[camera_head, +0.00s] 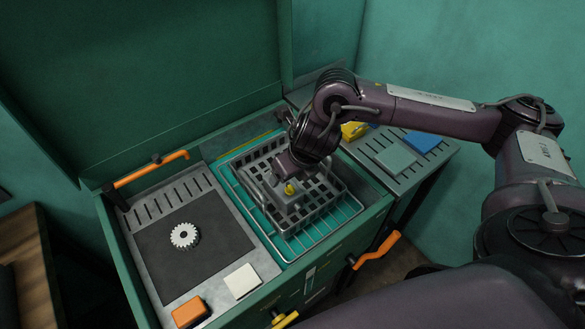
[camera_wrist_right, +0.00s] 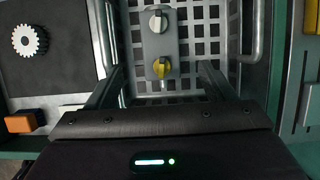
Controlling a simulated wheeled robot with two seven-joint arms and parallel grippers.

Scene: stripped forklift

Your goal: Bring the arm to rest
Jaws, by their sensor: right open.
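My right arm (camera_head: 430,112) comes in from the right and reaches over the wire basket (camera_head: 317,238). My right gripper (camera_wrist_right: 161,74) is open, its two fingers apart on either side of the view of a grey plate (camera_wrist_right: 152,30). The plate carries a yellow knob (camera_wrist_right: 161,68) and a pale knob (camera_wrist_right: 158,22), and lies on a slotted grey tray (camera_head: 327,190) in the basket. The yellow knob also shows in the head view (camera_head: 290,189). Nothing is visibly held. The wrist hides part of the plate in the head view. My left gripper is not in view.
A white gear (camera_head: 184,236) lies on a dark mat (camera_head: 155,262) at left, with orange (camera_head: 190,312) and white (camera_head: 242,281) blocks in front. A raised green lid (camera_head: 130,75) stands behind. Yellow, grey-green and blue pieces (camera_head: 422,141) lie on the right side panel.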

